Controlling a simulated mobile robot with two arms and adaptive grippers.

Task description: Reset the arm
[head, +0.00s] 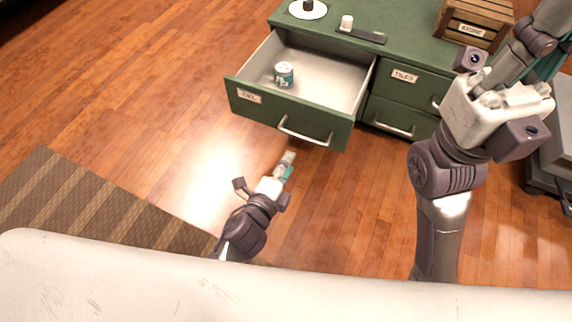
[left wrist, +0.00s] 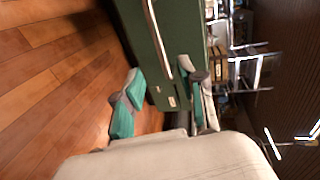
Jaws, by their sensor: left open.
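My left gripper (head: 287,163) is in the lower middle of the head view, in front of the open drawer and apart from its handle. In the left wrist view its two teal-padded fingers (left wrist: 162,98) stand apart with nothing between them. My right arm (head: 447,175) rises on the right of the head view, in front of the cabinet's right side. Its gripper is not clearly visible among the arm parts at the upper right edge.
A green cabinet (head: 410,55) has its left drawer (head: 290,119) pulled out, with a small can (head: 284,75) inside. On top are a wooden crate (head: 474,22), a dark tray (head: 362,36) with a white item and a round white dish (head: 302,12). A striped rug (head: 95,205) lies left; wooden floor is free.

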